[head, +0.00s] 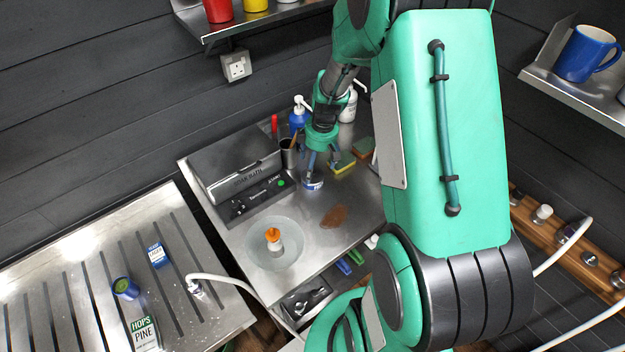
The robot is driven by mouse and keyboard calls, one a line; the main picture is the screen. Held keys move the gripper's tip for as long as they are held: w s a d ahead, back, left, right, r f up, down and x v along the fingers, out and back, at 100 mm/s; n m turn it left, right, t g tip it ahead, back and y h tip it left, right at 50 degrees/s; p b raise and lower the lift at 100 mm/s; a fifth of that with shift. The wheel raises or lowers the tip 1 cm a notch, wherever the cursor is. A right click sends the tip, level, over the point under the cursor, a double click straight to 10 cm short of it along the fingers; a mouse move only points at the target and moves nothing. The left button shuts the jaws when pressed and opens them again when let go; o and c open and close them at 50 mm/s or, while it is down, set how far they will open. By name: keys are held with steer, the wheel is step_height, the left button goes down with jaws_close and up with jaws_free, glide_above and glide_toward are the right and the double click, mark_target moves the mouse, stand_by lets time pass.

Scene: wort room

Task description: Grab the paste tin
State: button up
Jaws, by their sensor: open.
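A small round tin with a silvery top and a blue and white side (313,183), which looks like the paste tin, stands on the steel worktop (315,265). Its label is too small to read. My gripper (318,168) points down right at this tin, with its fingers open around or just above its top. I cannot tell whether the fingers touch it. The fingers hide part of the tin.
Close by are a grey box marked soak bath (235,170), a dark cup with tools (289,154), a blue pump bottle (298,119) and a sponge (344,163). A glass dish (262,258) holds an orange-capped bottle (273,238). A brown stain (334,217) marks clear worktop.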

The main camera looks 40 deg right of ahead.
steer(key=shift+f, duration=0.45)
steer(key=shift+f, duration=0.1)
steer(key=shift+w+a+f+b, duration=0.1)
steer(key=shift+w+f+b, duration=0.1)
steer(key=shift+f, duration=1.05)
steer(key=shift+w+a+f+b, duration=0.1)
steer(key=shift+w+f+b, duration=0.1)
steer(key=shift+f, duration=1.05)
steer(key=c, duration=1.6)
steer(key=shift+r, duration=0.15)
steer(key=shift+c, duration=0.2)
steer(key=shift+r, duration=0.55)
steer(key=shift+s+a+r+p, duration=0.1)
steer(key=shift+s+r+p, duration=0.15)
steer(key=shift+r, duration=0.35)
steer(key=shift+s+a+r+p, duration=0.1)
steer(key=shift+s+r, duration=0.15)
steer(key=shift+r, duration=0.35)
steer(key=s+a, duration=0.2)
steer(key=s, duration=0.2)
steer(key=s+a, duration=0.2)
steer(key=s, duration=0.3)
steer(key=s+a+r, duration=0.1)
steer(key=s, duration=0.4)
steer(key=shift+a+r+p, duration=0.1)
steer(key=shift+a+p, duration=0.25)
steer(key=shift+a, duration=0.05)
